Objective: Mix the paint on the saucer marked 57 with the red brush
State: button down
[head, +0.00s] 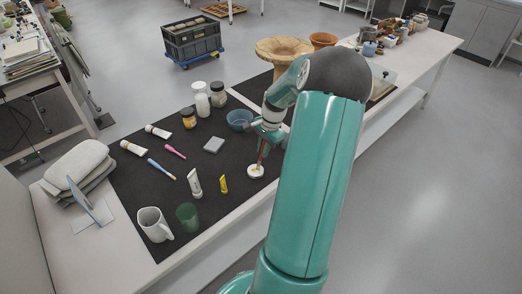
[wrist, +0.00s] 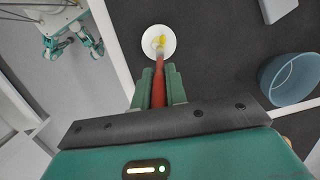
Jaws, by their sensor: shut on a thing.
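My gripper (head: 268,132) is shut on the red brush (head: 260,153) and holds it with its tip pointing down. In the wrist view the red handle (wrist: 159,92) sits between the two green fingers of my gripper (wrist: 159,86). The white saucer (head: 256,175) lies on the dark mat below the brush; it also shows in the wrist view (wrist: 150,50). A yellow paint patch (wrist: 159,40) is on the saucer, right by the brush tip. I cannot tell whether the bristles touch it. No number can be read on the saucer.
A blue bowl (head: 239,120) stands behind the saucer.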

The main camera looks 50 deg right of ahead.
jog(key=shift+w+a, duration=0.25)
jog(key=shift+a, duration=0.2)
jog(key=shift+w+a, duration=0.2)
jog(key=shift+a, duration=0.25)
jog(key=shift+s+d, duration=0.7)
jog(key=shift+d, duration=0.35)
jog(key=shift+w+a, duration=0.25)
jog(key=shift+a, duration=0.3)
jog(key=shift+w+a, duration=0.2)
jog(key=shift+a, duration=0.35)
jog(key=shift+d, duration=1.1)
jog(key=shift+s, duration=0.2)
jog(key=shift+w+a, duration=0.2)
jog(key=shift+a, duration=0.35)
jog(key=shift+w+a, duration=0.2)
jog(key=shift+a, duration=0.3)
